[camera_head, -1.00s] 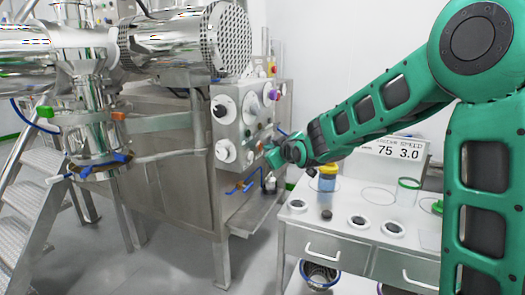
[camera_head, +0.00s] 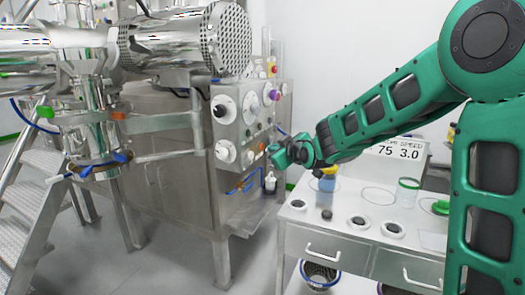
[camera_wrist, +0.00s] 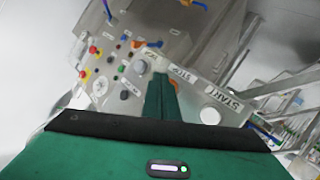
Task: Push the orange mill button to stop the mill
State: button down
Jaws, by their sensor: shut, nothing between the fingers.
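The steel control panel (camera_head: 285,110) stands on the side of the machine and carries several knobs and buttons. A small orange spot (camera_head: 261,147), which looks like the orange mill button, shows on its lower part just left of my gripper (camera_head: 271,149). My gripper is shut and empty, its tip close to the panel; I cannot tell whether it touches. In the wrist view the shut fingers (camera_wrist: 160,80) point at the panel face, near plates labelled STOP and START (camera_wrist: 220,92). An orange part (camera_wrist: 138,44) shows above the fingers there; I cannot tell if it is the button.
Red buttons (camera_wrist: 95,49) and a large white round knob (camera_wrist: 210,116) are on the panel. Blue-handled valves (camera_head: 248,184) sit below it. A white bench (camera_head: 340,222) with jars and a display reading 75 and 3.0 (camera_head: 402,150) stands to the right.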

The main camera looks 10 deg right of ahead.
jog(key=shift+d, duration=0.1)
jog(key=s+d, duration=0.1)
jog(key=d, duration=0.1)
jog(key=s+d, duration=0.2)
dwell(0.3)
dwell(0.5)
